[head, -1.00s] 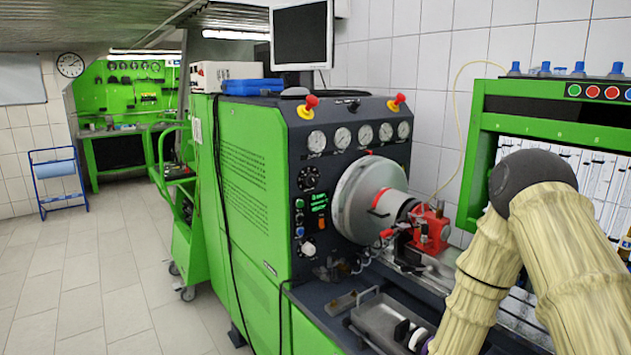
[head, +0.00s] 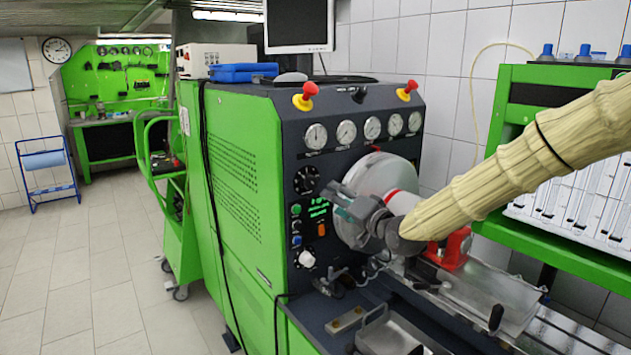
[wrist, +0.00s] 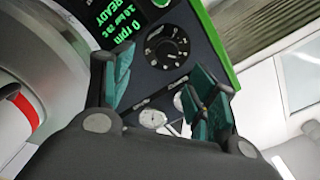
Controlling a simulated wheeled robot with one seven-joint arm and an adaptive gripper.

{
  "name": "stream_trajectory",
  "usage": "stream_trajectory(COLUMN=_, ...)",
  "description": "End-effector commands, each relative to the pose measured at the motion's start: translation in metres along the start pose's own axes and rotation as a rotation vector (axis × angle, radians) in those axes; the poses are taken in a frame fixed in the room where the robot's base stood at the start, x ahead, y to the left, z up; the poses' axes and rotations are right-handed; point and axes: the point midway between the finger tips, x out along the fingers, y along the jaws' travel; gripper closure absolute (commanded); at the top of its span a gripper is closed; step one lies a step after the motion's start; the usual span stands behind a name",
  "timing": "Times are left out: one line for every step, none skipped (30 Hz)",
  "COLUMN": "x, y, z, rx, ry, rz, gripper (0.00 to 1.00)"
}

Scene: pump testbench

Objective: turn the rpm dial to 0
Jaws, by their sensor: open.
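The round black dial (head: 306,180) sits on the dark front panel, below the gauges and above the green-lit display (head: 319,208). I take it to be the rpm dial. In the wrist view the dial (wrist: 167,47) lies ahead, beyond the fingertips, with pale scale marks around it; its exact pointer setting is too small to read. My gripper (head: 337,201) is open and empty, in front of the panel, right of and slightly below the dial. Its two green-padded fingers (wrist: 160,85) are apart, not visibly touching the dial.
The large metal disc (head: 380,185) is close behind my gripper, with a red clamp (head: 456,248) to its right. A white knob (head: 307,259) and small buttons sit lower on the panel. Red mushroom buttons (head: 305,97) top it. Open floor (head: 95,270) lies left.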

Motion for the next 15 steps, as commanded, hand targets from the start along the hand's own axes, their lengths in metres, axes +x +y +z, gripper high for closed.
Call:
stream_trajectory(x=-0.002, y=-0.005, z=-0.001, rx=-0.001, ry=0.001, rz=-0.003, gripper=0.42)
stream_trajectory(x=-0.003, y=-0.007, z=-0.001, rx=-0.003, ry=0.002, rz=-0.005, gripper=0.42)
stream_trajectory(x=-0.004, y=-0.01, z=-0.001, rx=-0.004, ry=0.003, rz=-0.007, gripper=0.42)
stream_trajectory(x=-0.004, y=-0.012, z=-0.001, rx=-0.006, ry=0.004, rz=-0.009, gripper=0.42)
stream_trajectory(x=-0.004, y=-0.015, z=-0.001, rx=-0.007, ry=0.005, rz=-0.01, gripper=0.42)
stream_trajectory(x=-0.002, y=-0.017, z=-0.001, rx=-0.009, ry=0.006, rz=-0.011, gripper=0.42)
stream_trajectory(x=-0.001, y=-0.018, z=-0.001, rx=-0.01, ry=0.008, rz=-0.011, gripper=0.42)
stream_trajectory(x=0.002, y=-0.02, z=-0.001, rx=-0.011, ry=0.008, rz=-0.011, gripper=0.42)
stream_trajectory(x=0.006, y=-0.021, z=-0.001, rx=-0.012, ry=0.009, rz=-0.011, gripper=0.42)
stream_trajectory(x=0.011, y=-0.021, z=-0.001, rx=-0.012, ry=0.01, rz=-0.011, gripper=0.42)
stream_trajectory(x=0.016, y=-0.021, z=-0.002, rx=-0.012, ry=0.01, rz=-0.011, gripper=0.42)
stream_trajectory(x=0.024, y=-0.02, z=-0.002, rx=-0.012, ry=0.01, rz=-0.01, gripper=0.42)
stream_trajectory(x=0.031, y=-0.018, z=-0.002, rx=-0.01, ry=0.008, rz=-0.009, gripper=0.42)
stream_trajectory(x=0.038, y=-0.015, z=-0.002, rx=-0.008, ry=0.007, rz=-0.008, gripper=0.42)
stream_trajectory(x=0.048, y=-0.012, z=-0.002, rx=-0.007, ry=0.006, rz=-0.006, gripper=0.42)
